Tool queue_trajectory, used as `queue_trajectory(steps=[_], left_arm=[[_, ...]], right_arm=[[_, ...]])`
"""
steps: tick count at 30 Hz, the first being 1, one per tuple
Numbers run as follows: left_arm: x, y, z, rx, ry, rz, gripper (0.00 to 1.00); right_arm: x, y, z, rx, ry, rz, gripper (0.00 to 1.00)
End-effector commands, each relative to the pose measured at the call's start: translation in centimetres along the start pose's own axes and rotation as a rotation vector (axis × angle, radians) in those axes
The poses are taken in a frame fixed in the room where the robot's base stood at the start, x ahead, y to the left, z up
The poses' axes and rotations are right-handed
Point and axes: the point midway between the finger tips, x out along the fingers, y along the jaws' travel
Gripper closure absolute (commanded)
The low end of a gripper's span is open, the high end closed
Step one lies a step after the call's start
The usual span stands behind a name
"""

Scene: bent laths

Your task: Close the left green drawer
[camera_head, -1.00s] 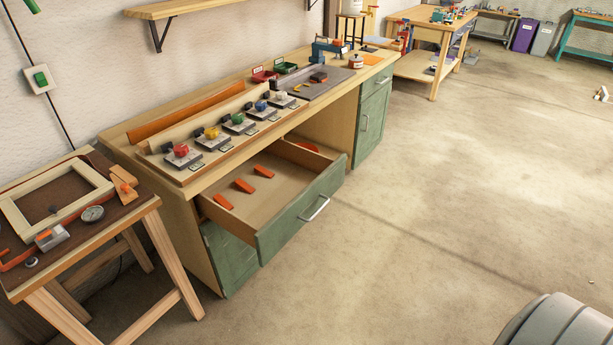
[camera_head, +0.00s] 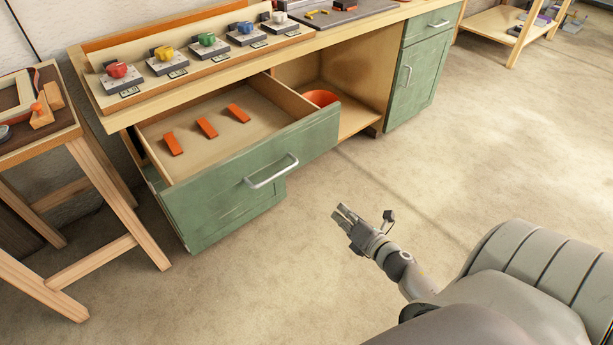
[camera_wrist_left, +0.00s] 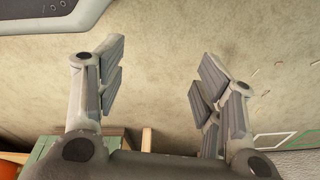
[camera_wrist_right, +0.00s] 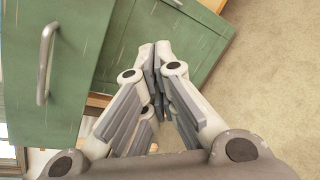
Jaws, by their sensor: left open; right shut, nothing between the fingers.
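The left green drawer (camera_head: 250,178) stands pulled out of the workbench in the head view, with its metal handle (camera_head: 272,171) facing me. Several parts of its inside show, with three orange wedges (camera_head: 206,127) lying on its floor. My right gripper (camera_head: 346,214) is shut and empty, in front of the drawer and to the right of the handle, apart from it. In the right wrist view a green panel with a metal handle (camera_wrist_right: 44,65) is at the left of the shut fingers (camera_wrist_right: 156,52). My left gripper (camera_wrist_left: 161,75) is open and empty in its wrist view, outside the head view.
A wooden side table (camera_head: 100,190) stands left of the bench. A green cabinet (camera_head: 418,75) is at the bench's right end, with an orange bin (camera_head: 320,98) in the open bay between. Colored-knob devices (camera_head: 207,46) stand on the bench top. The floor in front is clear.

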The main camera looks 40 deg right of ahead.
Motion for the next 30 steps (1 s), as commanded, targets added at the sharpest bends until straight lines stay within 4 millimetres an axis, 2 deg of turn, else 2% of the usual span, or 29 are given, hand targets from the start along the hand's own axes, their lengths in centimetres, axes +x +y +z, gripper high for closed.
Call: queue_trajectory(steps=[1, 6, 9, 12, 16, 19, 30], left_arm=[[1.7, -0.1, -0.5, -0.001, 0.009, -0.002, 0.38], [1.9, -0.2, -2.1, -0.005, 0.024, -0.004, 0.38], [1.7, -0.2, -2.6, -0.006, 0.028, -0.004, 0.38], [1.5, -0.2, -2.9, -0.006, 0.031, -0.004, 0.38], [1.4, -0.2, -2.8, -0.006, 0.029, -0.004, 0.38], [1.8, -0.1, -2.4, -0.006, 0.023, -0.003, 0.38], [4.0, 0.0, -0.5, -0.002, 0.009, -0.001, 0.38]], right_arm=[[0.6, 0.5, 0.8, -0.149, -0.026, 0.060, 1.00], [0.1, 4.7, 4.4, -0.586, -0.104, 0.184, 1.00], [-0.3, 6.3, 5.5, -0.753, -0.137, 0.219, 1.00], [-0.6, 7.3, 6.2, -0.849, -0.157, 0.236, 1.00], [-0.2, 8.0, 6.5, -0.887, -0.165, 0.243, 1.00], [0.9, 8.4, 6.7, -0.888, -0.165, 0.244, 1.00], [6.9, 10.1, 7.0, -0.883, -0.166, 0.242, 1.00]])
